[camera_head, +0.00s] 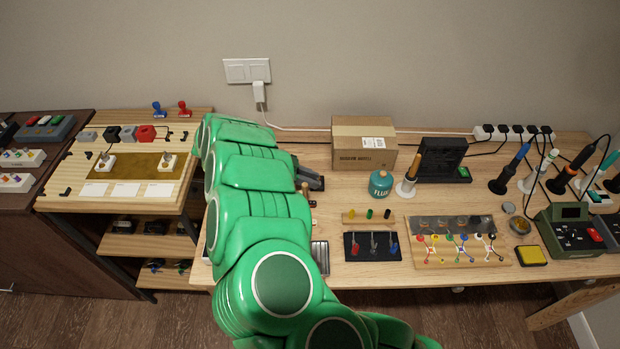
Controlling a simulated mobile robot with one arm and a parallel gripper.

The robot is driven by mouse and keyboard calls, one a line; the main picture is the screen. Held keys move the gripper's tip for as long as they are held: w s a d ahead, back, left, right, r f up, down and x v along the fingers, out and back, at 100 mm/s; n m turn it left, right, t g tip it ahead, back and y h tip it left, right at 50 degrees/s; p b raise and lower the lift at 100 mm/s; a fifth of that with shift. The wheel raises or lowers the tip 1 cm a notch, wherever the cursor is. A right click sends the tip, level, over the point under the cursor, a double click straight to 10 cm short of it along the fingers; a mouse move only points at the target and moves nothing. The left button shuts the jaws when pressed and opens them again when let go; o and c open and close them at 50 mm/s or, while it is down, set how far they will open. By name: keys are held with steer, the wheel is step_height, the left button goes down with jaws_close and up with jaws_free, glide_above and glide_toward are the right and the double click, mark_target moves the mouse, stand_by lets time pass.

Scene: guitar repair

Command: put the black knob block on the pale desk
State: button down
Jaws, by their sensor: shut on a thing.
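A small black block (112,133) stands at the back of the left wooden stand, between a grey block and another grey block beside a red one. I cannot tell whether it is the black knob block, as its top is too small to make out. The pale desk (455,199) is the long light-wood workbench across the middle and right. My green arm rises from the bottom over the desk's left end.
The left stand (65,191) and the desk are separated by my arm. A cardboard box (363,146), a green flux jar (381,184) and a black tool panel (374,246) stand on the desk. Soldering tools crowd its right. A dark grey item (310,179) sits beside my arm.

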steer(key=shift+f, duration=0.1)
steer(key=c, duration=1)
jaws_free()
steer(key=shift+o, duration=0.2)
steer(key=shift+a+r, duration=0.3)
steer(key=v, duration=1.1)
steer(key=shift+a+r, duration=0.1)
